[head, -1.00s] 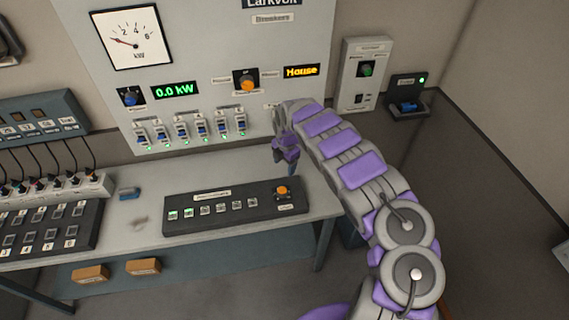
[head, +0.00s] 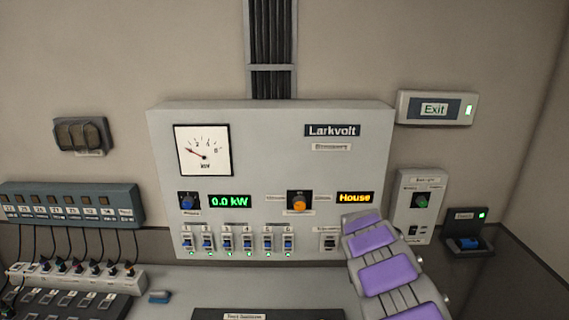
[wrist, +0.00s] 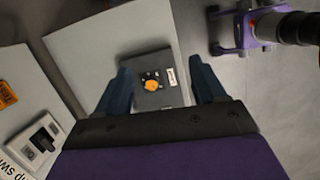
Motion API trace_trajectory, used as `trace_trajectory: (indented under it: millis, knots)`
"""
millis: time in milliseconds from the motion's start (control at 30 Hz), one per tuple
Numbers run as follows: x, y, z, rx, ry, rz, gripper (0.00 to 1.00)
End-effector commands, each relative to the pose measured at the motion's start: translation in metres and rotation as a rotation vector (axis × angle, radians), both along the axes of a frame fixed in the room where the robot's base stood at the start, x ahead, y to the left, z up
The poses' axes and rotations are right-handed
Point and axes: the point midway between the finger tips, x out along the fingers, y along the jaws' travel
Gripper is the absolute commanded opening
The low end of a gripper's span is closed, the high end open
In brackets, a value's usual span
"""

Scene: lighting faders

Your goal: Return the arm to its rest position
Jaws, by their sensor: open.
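My gripper (wrist: 160,88) shows in the wrist view with its two dark blue fingers spread apart and nothing between them. Beyond the fingers, lower down, is a dark control box with an orange knob (wrist: 152,86) at the desk's end. In the head view my purple and grey arm rises at the lower right in front of the Larkvolt panel (head: 270,150); the gripper end is not visible there. The panel's dial (head: 203,150) points low, its display (head: 230,201) reads 0.0 kW, and another display (head: 355,198) reads House.
A row of breaker switches (head: 228,243) with green lights is low on the panel. A backlight box (head: 419,205) and a small black unit (head: 468,232) are right of my arm. A patch strip with cables (head: 75,275) is at left.

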Motion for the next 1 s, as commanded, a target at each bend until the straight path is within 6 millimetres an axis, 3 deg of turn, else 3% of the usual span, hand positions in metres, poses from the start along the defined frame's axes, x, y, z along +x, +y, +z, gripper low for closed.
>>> trace_trajectory:
  millis: [233,500,733,1000]
  knots:
    - [-0.06,-0.019,0.051,-0.065,-0.065,-0.355,0.69]
    - [-0.142,-0.011,0.086,-0.064,-0.125,-0.716,0.69]
    - [-0.22,0.013,0.095,-0.024,-0.152,-0.984,0.69]
    - [-0.314,0.053,0.081,0.032,-0.132,-1.238,0.69]
